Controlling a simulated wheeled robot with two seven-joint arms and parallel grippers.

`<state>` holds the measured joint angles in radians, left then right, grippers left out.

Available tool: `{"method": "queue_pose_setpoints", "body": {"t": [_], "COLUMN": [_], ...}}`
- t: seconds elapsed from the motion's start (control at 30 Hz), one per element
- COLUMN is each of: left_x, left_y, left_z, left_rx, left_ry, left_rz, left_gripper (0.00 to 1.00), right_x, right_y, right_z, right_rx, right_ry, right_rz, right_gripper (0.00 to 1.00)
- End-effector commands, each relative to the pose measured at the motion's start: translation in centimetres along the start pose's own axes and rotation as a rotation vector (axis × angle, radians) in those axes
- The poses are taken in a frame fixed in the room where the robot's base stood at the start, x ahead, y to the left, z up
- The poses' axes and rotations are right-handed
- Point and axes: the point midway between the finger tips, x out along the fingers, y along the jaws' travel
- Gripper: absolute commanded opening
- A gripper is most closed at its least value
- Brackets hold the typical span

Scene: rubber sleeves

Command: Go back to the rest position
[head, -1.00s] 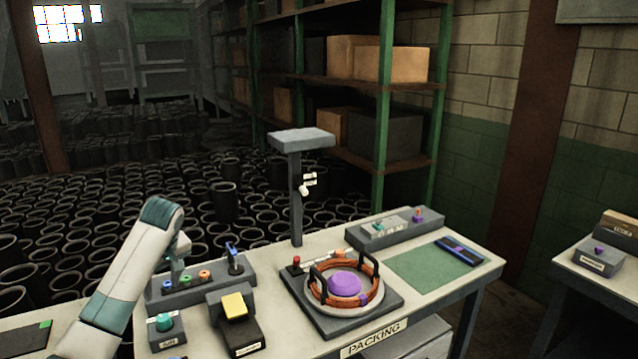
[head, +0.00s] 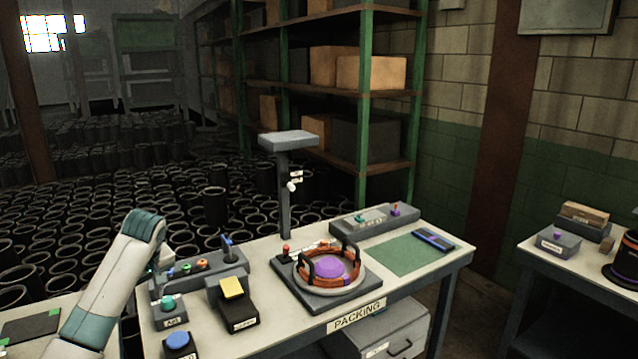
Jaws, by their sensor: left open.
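My left arm comes in from the lower left and bends at a teal joint. Only a small pale part of my left gripper (head: 166,259) shows past the forearm, open, close to the control box at the packing table's left end. Its fingertips are mostly hidden, and I see nothing held in it. My right gripper is not in view.
The packing table (head: 268,338) bears a round fixture with an orange ring and purple centre (head: 330,269), a yellow-topped pedal box (head: 232,290), a blue button (head: 178,342) and a green mat (head: 398,256). A grey post (head: 285,195) stands behind. Another table (head: 540,262) is at right.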

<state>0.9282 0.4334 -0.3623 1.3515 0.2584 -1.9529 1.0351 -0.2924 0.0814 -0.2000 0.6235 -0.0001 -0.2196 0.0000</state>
Motion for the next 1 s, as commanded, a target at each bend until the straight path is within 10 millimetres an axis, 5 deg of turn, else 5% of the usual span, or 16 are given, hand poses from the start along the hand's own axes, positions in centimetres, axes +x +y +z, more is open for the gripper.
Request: {"method": "queue_pose_setpoints", "body": {"t": [0.37,0.57,0.77,1.0], "left_x": [2.5,4.7,7.6,11.4], "left_y": [0.0,-0.3,-1.2,-4.2], "left_z": [3.6,7.1,12.4,22.4], "left_rx": [0.090,0.176,0.296,0.502], "left_ry": [-0.007,-0.014,-0.028,-0.054], "left_rz": [0.016,0.031,0.060,0.127], "left_gripper": [0.50,0.50,0.50,0.50], "right_x": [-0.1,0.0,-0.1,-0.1], "right_y": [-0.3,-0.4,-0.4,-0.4], "right_z": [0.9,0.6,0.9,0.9], "right_rx": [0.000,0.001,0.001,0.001], "right_ry": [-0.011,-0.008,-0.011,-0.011], "right_rz": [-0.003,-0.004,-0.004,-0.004], "right_gripper": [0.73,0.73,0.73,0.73]}}
